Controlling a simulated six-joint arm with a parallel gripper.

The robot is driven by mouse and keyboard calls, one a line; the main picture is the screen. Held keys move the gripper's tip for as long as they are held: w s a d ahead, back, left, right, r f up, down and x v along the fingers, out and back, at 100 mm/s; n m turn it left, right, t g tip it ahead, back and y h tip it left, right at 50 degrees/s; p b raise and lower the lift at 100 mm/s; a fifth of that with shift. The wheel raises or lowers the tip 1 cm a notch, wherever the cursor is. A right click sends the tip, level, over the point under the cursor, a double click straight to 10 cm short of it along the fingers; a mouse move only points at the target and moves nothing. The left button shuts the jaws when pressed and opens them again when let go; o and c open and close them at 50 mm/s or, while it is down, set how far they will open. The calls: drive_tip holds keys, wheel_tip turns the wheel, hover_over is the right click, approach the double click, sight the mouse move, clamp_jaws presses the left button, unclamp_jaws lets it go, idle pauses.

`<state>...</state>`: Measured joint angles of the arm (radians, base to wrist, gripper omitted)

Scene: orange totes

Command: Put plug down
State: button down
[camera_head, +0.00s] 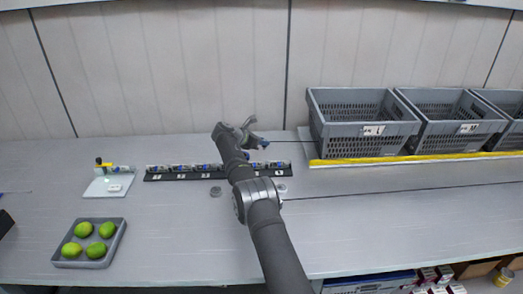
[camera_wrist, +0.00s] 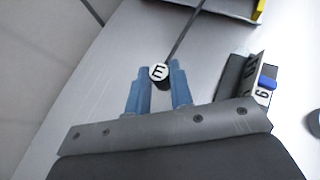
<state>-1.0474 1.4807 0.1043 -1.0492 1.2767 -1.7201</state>
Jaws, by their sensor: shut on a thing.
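The plug (camera_wrist: 160,75), a small dark cylinder with a white end face marked "E", sits between the two blue fingertips in the wrist view. My gripper (camera_head: 262,143) is shut on it and holds it above the bench, just behind the right part of a long black rack. In the head view the plug itself is too small to tell. The black rack (camera_head: 166,177) holds several small silver-and-blue fittings with white number tags. One end of the rack (camera_wrist: 233,75) shows in the wrist view, right of the fingers, with a blue-topped fitting and a numbered tag.
Grey crates (camera_head: 361,146) tagged "L" and "M" stand behind a yellow strip (camera_head: 420,159) at the right. A grey tray (camera_head: 62,263) of green fruit and a pale board (camera_head: 96,189) with small items lie left. Small round discs (camera_head: 216,191) lie before the rack.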

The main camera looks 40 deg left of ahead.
drive_tip(key=shift+f, duration=2)
drive_tip(key=shift+f, duration=0.15)
drive_tip(key=c, duration=1.3)
unclamp_jaws()
drive_tip(key=shift+s+a+r, duration=0.15)
drive_tip(key=shift+s+r, duration=0.1)
drive_tip(key=shift+r, duration=0.05)
drive_tip(key=v, duration=1.1)
drive_tip(key=shift+s+r, duration=0.1)
drive_tip(key=shift+s, duration=0.1)
